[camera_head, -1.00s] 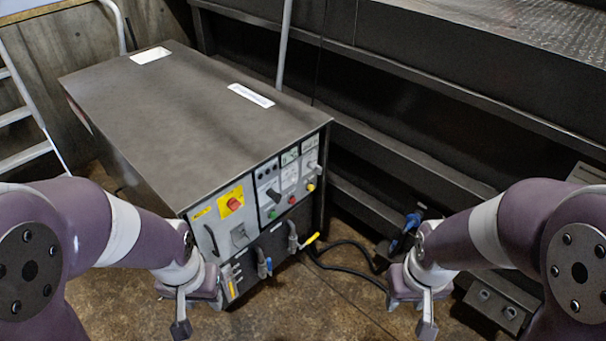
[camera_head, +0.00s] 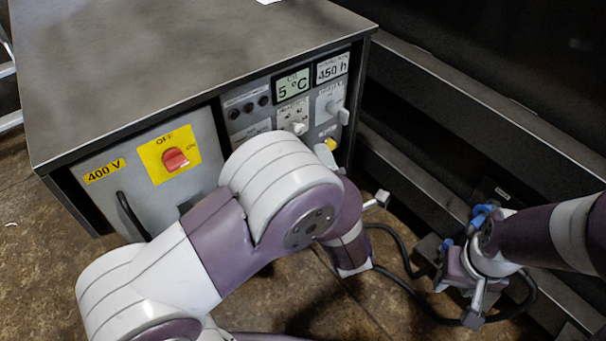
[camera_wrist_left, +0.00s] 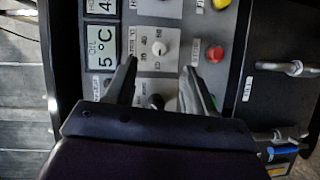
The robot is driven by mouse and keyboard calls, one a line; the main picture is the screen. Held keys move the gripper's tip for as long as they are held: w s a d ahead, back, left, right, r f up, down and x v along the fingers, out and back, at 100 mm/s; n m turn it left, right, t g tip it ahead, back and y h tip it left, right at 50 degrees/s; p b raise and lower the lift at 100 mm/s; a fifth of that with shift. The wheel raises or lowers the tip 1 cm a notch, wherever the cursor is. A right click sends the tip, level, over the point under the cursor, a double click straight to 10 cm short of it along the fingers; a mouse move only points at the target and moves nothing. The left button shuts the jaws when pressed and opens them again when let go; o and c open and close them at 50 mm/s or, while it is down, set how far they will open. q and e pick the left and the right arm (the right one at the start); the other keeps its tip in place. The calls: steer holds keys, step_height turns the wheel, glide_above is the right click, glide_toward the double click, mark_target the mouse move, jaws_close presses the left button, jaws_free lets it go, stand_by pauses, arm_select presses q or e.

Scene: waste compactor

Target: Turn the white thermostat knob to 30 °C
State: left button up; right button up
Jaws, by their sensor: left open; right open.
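The white thermostat knob (camera_head: 299,127) is on the machine's front panel, below the oil display (camera_head: 292,86), which reads 5 °C. In the left wrist view the knob (camera_wrist_left: 159,47) shows between and beyond the fingertips of my left gripper (camera_wrist_left: 158,78), with the same display (camera_wrist_left: 100,55) to its left. My left gripper is open, empty and apart from the knob. In the head view my left arm covers the lower panel, and I cannot clearly make out its gripper. My right gripper (camera_head: 457,302) is open and empty, low to the right of the machine.
A grey handle (camera_head: 340,112) sticks out right of the knob. A red button (camera_wrist_left: 215,53) and hose fittings (camera_wrist_left: 290,68) lie near the left gripper. A red switch on a yellow plate (camera_head: 175,158) is further left. Dark beams and a black cable (camera_head: 400,285) are at the right.

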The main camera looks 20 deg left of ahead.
mark_target(301, 131)
arm_select(q)
steer(key=shift+n+y, duration=0.8)
steer(key=shift+n, duration=0.1)
steer(key=b+x, duration=0.1)
steer(key=x, duration=0.3)
steer(key=b+x, duration=0.1)
steer(key=x, duration=0.3)
steer(key=f+b+x, duration=0.1)
steer(key=x, duration=0.3)
steer(key=shift+s+a+b, duration=0.25)
steer(key=shift+a+b, duration=0.05)
steer(key=shift+b, duration=0.05)
steer(key=shift+t, duration=0.3)
arm_select(e)
step_height(301, 131, down, 6)
steer(key=shift+w+r, duration=0.1)
steer(key=shift+r, duration=0.15)
arm_select(q)
jaws_close()
